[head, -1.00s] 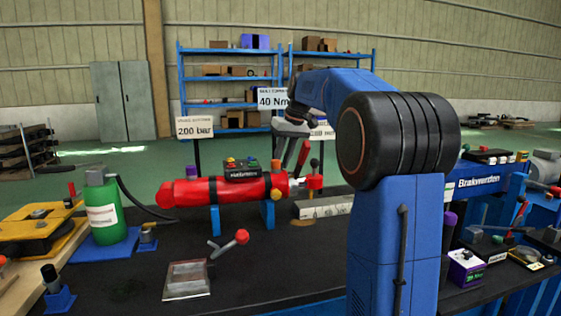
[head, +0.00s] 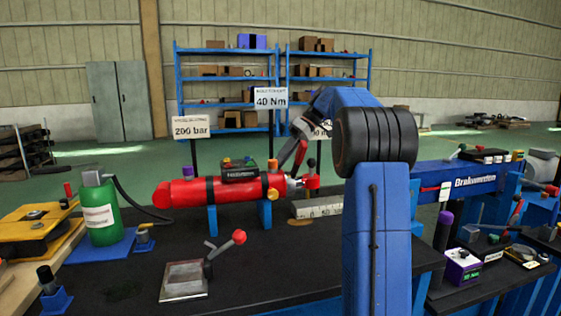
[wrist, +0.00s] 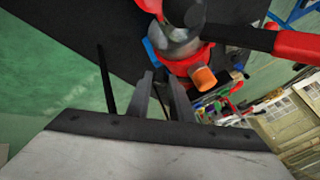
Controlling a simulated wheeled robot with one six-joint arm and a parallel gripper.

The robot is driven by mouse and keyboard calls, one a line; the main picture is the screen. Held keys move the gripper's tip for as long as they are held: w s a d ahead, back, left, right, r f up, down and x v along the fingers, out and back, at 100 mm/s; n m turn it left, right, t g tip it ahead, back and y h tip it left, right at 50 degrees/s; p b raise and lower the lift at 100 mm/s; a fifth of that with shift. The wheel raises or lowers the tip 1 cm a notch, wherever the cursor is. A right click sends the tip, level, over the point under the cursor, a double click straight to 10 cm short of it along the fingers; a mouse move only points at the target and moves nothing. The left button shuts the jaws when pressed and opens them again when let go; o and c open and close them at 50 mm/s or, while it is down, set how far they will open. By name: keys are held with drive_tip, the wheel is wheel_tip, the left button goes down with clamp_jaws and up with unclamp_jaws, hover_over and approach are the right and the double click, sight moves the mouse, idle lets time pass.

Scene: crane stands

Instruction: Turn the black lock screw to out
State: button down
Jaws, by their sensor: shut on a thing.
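The red cylinder (head: 232,190) lies on blue supports on the dark bench in the head view. My gripper (wrist: 161,78) is at its right end. Its two grey fingers are close together, shut on a small dark part that I take for the black lock screw. The fingers mostly hide this part, so its turned position cannot be read. In the wrist view an orange cap (wrist: 203,78) sits just right of the fingertips. A red-gripped lever (wrist: 297,45) and a rounded grey metal part lie beyond them. My arm hides part of this area in the head view.
A red-knobbed lever on a metal plate (head: 184,281) stands in front of the cylinder. A green bottle (head: 99,212) with a black hose is at left. Sign posts, including the 40 Nm sign (head: 271,98), rise behind. A blue Brakmerston beam (head: 475,180) is at right.

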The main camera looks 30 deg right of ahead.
drive_tip(key=shift+f+n, duration=0.1)
drive_tip(key=shift+n, duration=0.2)
drive_tip(key=c, duration=1.6)
unclamp_jaws()
wheel_tip(320, 180, up, 10)
